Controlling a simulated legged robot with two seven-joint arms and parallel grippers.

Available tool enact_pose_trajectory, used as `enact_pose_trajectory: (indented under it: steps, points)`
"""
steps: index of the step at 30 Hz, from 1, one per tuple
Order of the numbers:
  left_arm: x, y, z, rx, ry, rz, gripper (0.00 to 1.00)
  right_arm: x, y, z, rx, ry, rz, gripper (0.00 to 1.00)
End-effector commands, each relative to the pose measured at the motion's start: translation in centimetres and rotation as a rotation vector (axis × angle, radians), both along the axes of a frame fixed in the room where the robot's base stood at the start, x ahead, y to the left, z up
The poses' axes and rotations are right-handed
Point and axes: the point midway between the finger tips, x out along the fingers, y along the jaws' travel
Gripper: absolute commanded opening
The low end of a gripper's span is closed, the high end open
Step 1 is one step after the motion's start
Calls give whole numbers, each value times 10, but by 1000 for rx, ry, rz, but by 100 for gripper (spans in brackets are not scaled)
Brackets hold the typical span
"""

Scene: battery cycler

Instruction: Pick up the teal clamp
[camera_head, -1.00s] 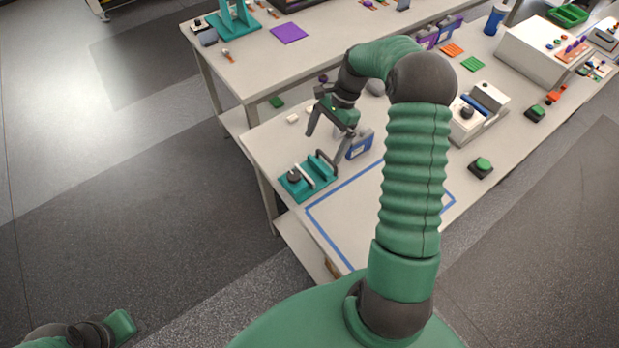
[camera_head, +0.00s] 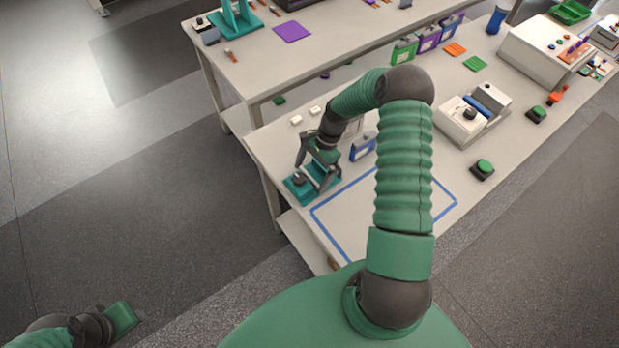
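The teal clamp (camera_head: 290,187) lies near the left edge of the front table, with a dark knob on its left part. My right gripper (camera_head: 310,180) is right over the clamp and hides part of it. Its two dark fingers are spread apart, one toward the back left and one toward the front right. I cannot tell whether the fingers touch the clamp. Part of my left arm, with a green end (camera_head: 122,318), shows at the bottom left, away from the table; its fingers cannot be made out.
A blue battery-like box (camera_head: 362,147) stands just right of my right gripper. A blue tape outline (camera_head: 330,243) marks bare tabletop in front. Small white blocks (camera_head: 296,120) lie behind. A white device (camera_head: 462,122) and a green button (camera_head: 484,166) are further right.

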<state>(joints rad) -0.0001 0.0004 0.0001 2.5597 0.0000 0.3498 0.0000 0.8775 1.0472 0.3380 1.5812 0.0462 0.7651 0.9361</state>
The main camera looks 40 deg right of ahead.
Motion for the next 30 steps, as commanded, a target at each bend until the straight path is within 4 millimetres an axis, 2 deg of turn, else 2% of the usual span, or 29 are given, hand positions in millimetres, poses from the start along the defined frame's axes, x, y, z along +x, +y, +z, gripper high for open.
enact_pose_trajectory:
  steps: [2, 18, 30]
  points:
    - [0, 0, 0, 0, 0, 0, 36, 0, 0, 0, 0, 0, 0, 86]
    - [0, 0, 0, 0, 0, 0, 36, 1, -1, 0, 0, 0, 0, 15]
    - [0, 0, -4, 0, 0, 0, 36, 2, -2, 7, -2, -1, 1, 14]
